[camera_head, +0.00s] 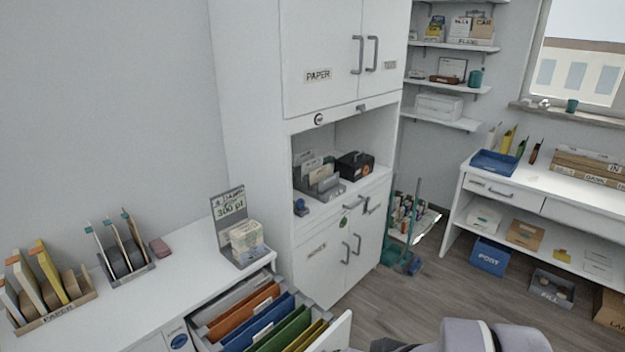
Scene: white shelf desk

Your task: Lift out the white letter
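I cannot single out the white letter for sure. An open drawer (340,330) at the bottom centre holds upright folders: a pale grey-white one (232,298), then orange, blue, green and yellow ones, some with white labels. A grey letter rack (326,190) in the cabinet niche holds several upright grey and pale pieces. A grey stand marked 300 pt (229,205) on the left counter holds pale cards or envelopes (246,238). My gripper is not in view; only grey parts, likely of my arm, show at the bottom edge.
A tall white cabinet (250,100) stands behind the drawer. A desk (590,205) with a blue tray (493,163) stands right. Wooden floor (400,300) lies between.

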